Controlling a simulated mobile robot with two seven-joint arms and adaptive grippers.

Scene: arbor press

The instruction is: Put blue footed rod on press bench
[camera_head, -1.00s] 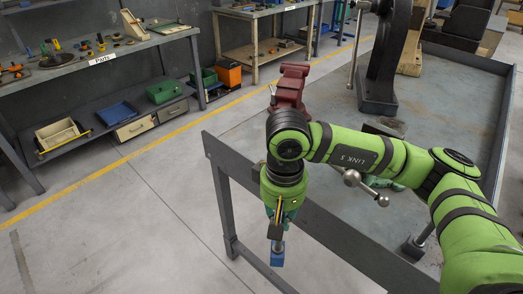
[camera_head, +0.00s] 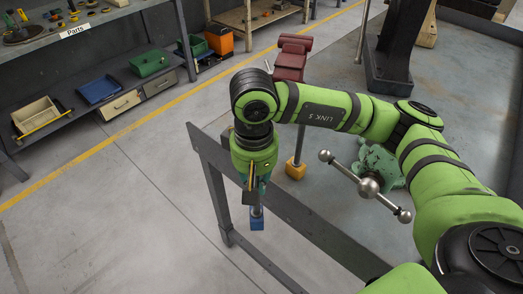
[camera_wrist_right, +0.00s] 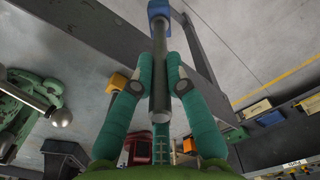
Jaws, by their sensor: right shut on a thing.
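My right gripper (camera_head: 254,185) is shut on the shaft of the blue footed rod. Its blue block foot (camera_head: 257,217) hangs below the gripper in the head view. In the wrist view, the dark grey shaft (camera_wrist_right: 159,75) runs between the teal fingers, with the blue foot (camera_wrist_right: 159,9) at the top edge. In the head view the rod shows in front of the dark edge rail (camera_head: 290,197) of the press bench, near its left corner; its exact height against the rail is hard to tell. My left gripper is not in view.
A yellow footed rod (camera_head: 296,169) stands behind the rail. A red vise (camera_head: 292,58) is beyond it, and a green machine part (camera_head: 379,164) lies to the right. A ball-ended handle (camera_head: 368,187) shows near my arm. The Parts shelf (camera_head: 90,40) is far left, across open floor.

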